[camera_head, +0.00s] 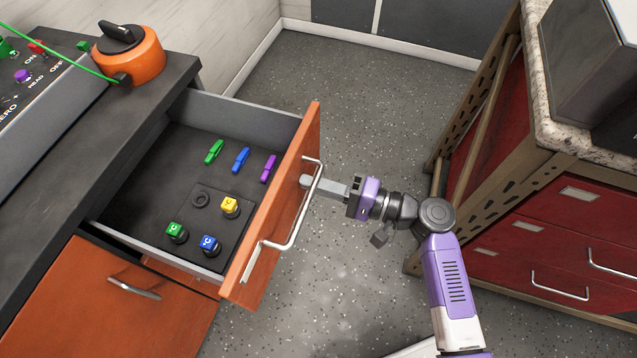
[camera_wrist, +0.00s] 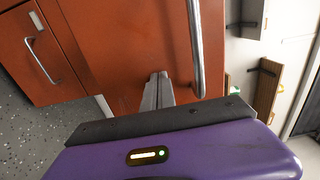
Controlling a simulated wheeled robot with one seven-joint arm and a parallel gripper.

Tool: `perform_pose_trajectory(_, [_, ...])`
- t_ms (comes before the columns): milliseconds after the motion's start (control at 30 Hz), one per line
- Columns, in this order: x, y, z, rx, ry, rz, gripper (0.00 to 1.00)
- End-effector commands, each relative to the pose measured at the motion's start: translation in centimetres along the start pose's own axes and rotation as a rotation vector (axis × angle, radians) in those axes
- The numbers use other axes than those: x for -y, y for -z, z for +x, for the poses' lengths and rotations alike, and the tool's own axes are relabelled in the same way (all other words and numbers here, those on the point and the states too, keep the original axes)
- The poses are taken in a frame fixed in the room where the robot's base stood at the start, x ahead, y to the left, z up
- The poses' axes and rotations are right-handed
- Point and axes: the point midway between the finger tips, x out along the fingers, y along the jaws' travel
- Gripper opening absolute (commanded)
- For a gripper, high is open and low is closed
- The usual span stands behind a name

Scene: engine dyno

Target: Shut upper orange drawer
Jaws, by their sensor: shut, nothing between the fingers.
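The upper orange drawer (camera_head: 305,135) is pulled well out of the counter cabinet, showing its dark inside. Its long metal bar handle (camera_head: 283,243) is on the front; the drawer front (camera_wrist: 118,45) and handle (camera_wrist: 196,45) also show in the wrist view. My gripper (camera_head: 306,182) is shut with nothing in it. Its fingertips (camera_wrist: 157,78) are at the drawer front, beside the handle bar near its far end. They look to be at or very near the orange face; I cannot tell if they touch.
In the drawer lie green, blue and purple clips (camera_head: 241,160) and a dark block (camera_head: 217,262) with coloured knobs. A lower orange drawer (camera_head: 75,290) is shut. A red cabinet (camera_head: 545,235) stands at right. Grey floor (camera_head: 350,105) lies between.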

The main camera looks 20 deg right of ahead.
Motion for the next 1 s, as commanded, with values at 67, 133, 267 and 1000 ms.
perform_pose_trajectory(67, [0.0,0.0,1.2,0.004,0.001,-0.003,0.00])
perform_pose_trajectory(133, [-0.1,-0.1,2.5,0.005,0.001,-0.002,0.00])
perform_pose_trajectory(267, [-0.2,-0.1,5.5,0.006,0.002,-0.003,0.00])
perform_pose_trajectory(1000, [-0.3,-0.1,24.5,0.004,0.002,-0.002,0.00])
